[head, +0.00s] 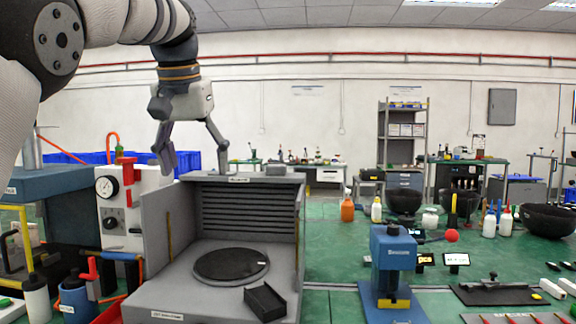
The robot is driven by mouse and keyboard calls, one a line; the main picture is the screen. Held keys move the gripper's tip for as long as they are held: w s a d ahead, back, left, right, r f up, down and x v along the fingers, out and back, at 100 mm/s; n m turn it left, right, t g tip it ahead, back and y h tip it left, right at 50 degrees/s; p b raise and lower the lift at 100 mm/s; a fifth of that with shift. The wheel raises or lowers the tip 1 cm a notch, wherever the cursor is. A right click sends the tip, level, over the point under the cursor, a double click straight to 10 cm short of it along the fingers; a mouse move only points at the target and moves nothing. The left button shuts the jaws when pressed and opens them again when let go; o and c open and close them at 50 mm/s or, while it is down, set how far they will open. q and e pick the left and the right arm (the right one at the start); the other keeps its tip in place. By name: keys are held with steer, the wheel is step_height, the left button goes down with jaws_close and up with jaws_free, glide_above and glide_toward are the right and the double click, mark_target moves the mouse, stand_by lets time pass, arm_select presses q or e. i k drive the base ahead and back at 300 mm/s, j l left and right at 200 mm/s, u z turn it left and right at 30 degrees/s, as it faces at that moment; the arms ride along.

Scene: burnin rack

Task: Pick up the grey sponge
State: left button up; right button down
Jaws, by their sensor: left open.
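A small grey block, which looks like the grey sponge (276,170), lies on top of the grey open-fronted booth (150,300), near the right end of its top. It is small in the picture, so its texture is hard to tell. My left gripper (194,160) points down with its fingers spread wide and nothing between them. In the picture it is to the left of the block, above the booth's back left part, and apart from the block. My right gripper is not in view.
In the booth are a round dark turntable (231,264) and a dark open box (265,302). A white panel with a gauge (106,187) and bottles stand at left. A blue press (393,262) stands to the right. Black bowls and bottles stand farther back on the green surface.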

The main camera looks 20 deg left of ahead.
mark_target(271, 170)
steer(key=i, duration=1.1)
